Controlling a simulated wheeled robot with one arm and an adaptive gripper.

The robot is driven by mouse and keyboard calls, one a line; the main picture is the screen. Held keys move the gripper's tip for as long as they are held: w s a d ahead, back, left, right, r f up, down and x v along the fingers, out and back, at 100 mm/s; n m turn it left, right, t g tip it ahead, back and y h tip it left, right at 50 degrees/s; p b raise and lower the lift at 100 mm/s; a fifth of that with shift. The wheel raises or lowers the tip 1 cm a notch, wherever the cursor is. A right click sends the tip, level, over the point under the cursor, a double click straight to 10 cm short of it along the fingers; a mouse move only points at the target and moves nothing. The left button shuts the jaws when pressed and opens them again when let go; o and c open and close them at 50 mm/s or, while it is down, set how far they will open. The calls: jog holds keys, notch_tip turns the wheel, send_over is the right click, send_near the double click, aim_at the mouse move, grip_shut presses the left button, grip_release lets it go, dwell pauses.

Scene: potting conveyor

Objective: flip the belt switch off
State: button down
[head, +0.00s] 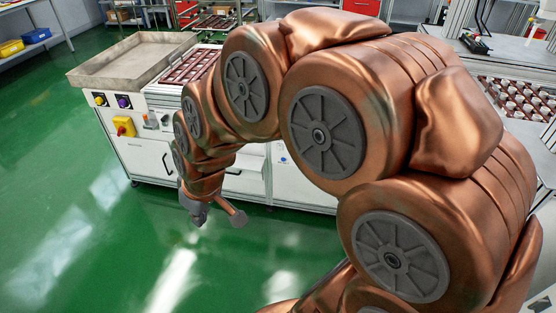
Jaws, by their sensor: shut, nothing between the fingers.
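A yellow switch box with a red handle (123,127) is on the white front of the conveyor cabinet at the left. A small grey switch-like part (151,121) sits just right of it, with another small part beside that. I cannot tell which of these is the belt switch, or its position. My gripper (199,217) hangs below and right of the switches, in front of the cabinet. It points down over the green floor, touches nothing, and is shut and empty. Its fingers are small and partly hidden by my wrist.
A yellow button (99,100) and a purple button (123,101) sit above the switch box. A grey metal tray (125,62) tops the cabinet, beside the conveyor with brown pot trays (190,67). My arm hides much of the middle. The green floor (60,200) at left is clear.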

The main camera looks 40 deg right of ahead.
aim_at(280, 146)
jog(key=w+d+f+n+t+h+b, duration=0.1)
jog(key=w+d+f+t+b, duration=0.15)
jog(key=w+f+b, duration=0.35)
jog(key=w+d+f+t+b, duration=0.15)
jog(key=w+d+f, duration=0.25)
jog(key=w, duration=0.5)
jog(key=w+d+f+n+t+h+b, duration=0.1)
jog(key=w+d+f+t+b, duration=0.3)
jog(key=w, duration=0.3)
jog(key=w+d+f+t+h+b, duration=0.1)
jog(key=w+d+f+h+b, duration=0.25)
jog(key=d+f, duration=0.2)
jog(key=w+d+f+h+b, duration=0.2)
jog(key=w+d+f+b, duration=0.15)
jog(key=d, duration=0.35)
jog(key=s+d+f+n+h+b, duration=0.1)
jog(key=s+d+f+h+b, duration=0.2)
jog(key=d, duration=0.6)
jog(key=s+d+f+h+b, duration=0.3)
jog(key=d+f+h+b, duration=0.3)
jog(key=d, duration=0.3)
jog(key=shift+s+d+f+n+g+b, duration=0.2)
jog(key=shift+d+f+n+g+b, duration=0.15)
jog(key=shift+f, duration=0.4)
jog(key=shift+h, duration=0.25)
